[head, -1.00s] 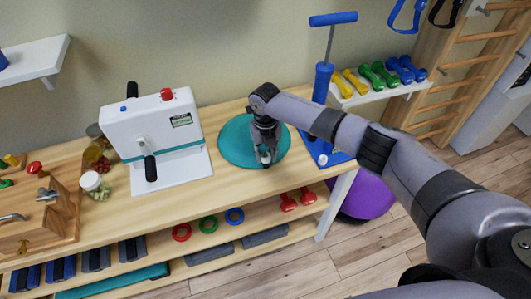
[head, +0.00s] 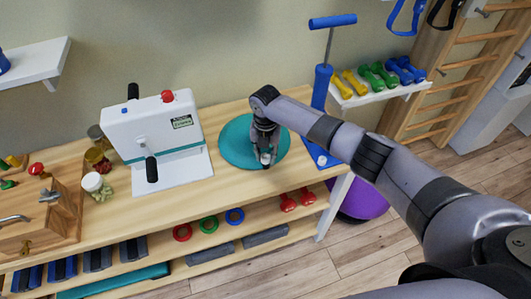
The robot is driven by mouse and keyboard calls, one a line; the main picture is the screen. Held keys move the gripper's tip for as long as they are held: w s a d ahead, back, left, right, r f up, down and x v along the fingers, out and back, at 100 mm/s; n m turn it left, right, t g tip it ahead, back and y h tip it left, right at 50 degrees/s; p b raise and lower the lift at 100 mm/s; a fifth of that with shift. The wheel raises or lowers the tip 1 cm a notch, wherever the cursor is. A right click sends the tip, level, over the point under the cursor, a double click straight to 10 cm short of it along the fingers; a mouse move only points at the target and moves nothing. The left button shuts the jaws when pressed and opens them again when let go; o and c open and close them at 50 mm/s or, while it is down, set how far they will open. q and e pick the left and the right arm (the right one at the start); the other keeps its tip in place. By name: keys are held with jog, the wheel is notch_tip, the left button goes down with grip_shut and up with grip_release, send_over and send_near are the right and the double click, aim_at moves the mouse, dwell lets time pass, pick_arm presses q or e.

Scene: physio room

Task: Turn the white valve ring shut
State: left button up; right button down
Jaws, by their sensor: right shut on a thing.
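My right gripper (head: 265,160) points down over the teal round disc (head: 236,146) on the bench. It is shut on a small white thing (head: 265,158) at the disc's front edge, which looks like the white valve ring. The fingers cover most of it, so its turn position cannot be told. My left gripper is not in view.
A white hand-crank machine (head: 150,125) with black handles stands left on the bench (head: 235,187). Jars (head: 96,183) and a wooden board with metal fittings (head: 40,215) are farther left. A blue pump (head: 322,85) stands right of the disc. Dumbbells (head: 378,75) lie on the right shelf.

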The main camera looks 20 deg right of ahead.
aim_at(266, 159)
jog(key=shift+m+p, duration=0.5)
jog(key=shift+m, duration=1.5)
jog(key=c, duration=1.3)
grip_release()
notch_tip(266, 159, up, 12)
jog(key=shift+r, duration=0.1)
